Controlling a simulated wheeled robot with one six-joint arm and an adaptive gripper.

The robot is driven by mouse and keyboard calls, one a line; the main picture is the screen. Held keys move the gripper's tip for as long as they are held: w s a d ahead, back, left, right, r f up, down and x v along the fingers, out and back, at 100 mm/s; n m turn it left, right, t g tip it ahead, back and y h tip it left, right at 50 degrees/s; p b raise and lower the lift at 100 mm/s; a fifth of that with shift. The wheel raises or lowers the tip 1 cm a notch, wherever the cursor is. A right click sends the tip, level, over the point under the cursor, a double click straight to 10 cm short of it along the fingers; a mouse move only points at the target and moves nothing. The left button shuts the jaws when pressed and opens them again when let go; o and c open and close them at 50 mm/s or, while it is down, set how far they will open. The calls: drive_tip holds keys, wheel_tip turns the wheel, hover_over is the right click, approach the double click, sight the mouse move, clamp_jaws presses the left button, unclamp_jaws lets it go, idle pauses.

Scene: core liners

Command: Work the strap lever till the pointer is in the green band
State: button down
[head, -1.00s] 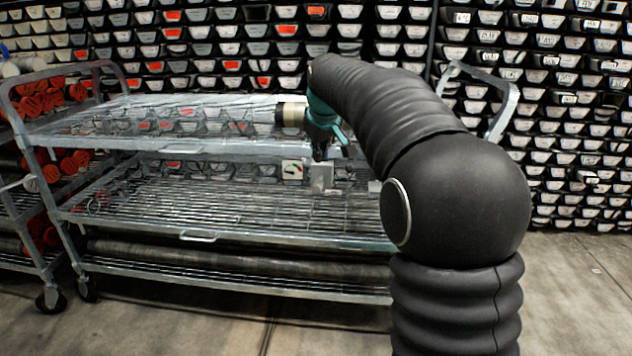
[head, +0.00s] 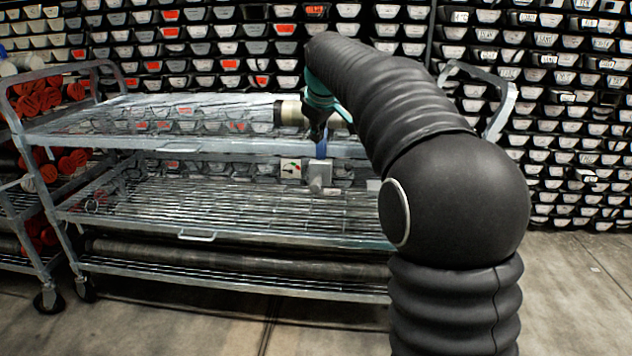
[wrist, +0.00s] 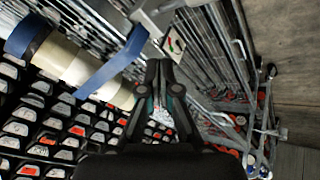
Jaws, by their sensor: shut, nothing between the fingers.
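The blue strap lever (wrist: 112,66) slants down and left in the wrist view from a grey metal block. In the head view a short blue piece of it (head: 321,145) shows above the grey block (head: 318,174). A small white dial (head: 291,168) with red and green marks sits left of the block; it also shows in the wrist view (wrist: 174,43). Its pointer is too small to read. My gripper (wrist: 159,64) is shut and empty, right of the lever in the wrist view.
A cream tube with blue bands (wrist: 65,57) lies beside the lever. The wire-shelf cart (head: 230,208) carries the assembly. Racks of core trays (head: 225,45) fill the wall behind. Red-capped tubes (head: 40,98) lie on a cart at the left. Floor is clear at the right.

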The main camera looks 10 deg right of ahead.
drive_tip(key=b, duration=0.5)
hover_over(317, 182)
drive_tip(key=w, duration=0.3)
drive_tip(key=f, duration=0.5)
drive_tip(key=shift+s+d+f, duration=0.15)
drive_tip(key=shift+d+f, duration=0.05)
drive_tip(key=shift+s+f+b, duration=0.25)
drive_tip(key=shift+f+b, duration=0.6)
drive_tip(key=shift+f, duration=0.05)
drive_tip(key=shift+f, duration=0.1)
drive_tip(key=shift+s+a+f, duration=0.1)
drive_tip(key=shift+f, duration=0.25)
drive_tip(key=shift+s+a+f+b, duration=0.1)
drive_tip(key=shift+s+f+b, duration=0.15)
drive_tip(key=shift+f+b, duration=0.9)
drive_tip(key=shift+s+a+f+b, duration=0.1)
drive_tip(key=shift+s+f+b, duration=0.1)
drive_tip(key=shift+f+b, duration=0.85)
idle(2.7)
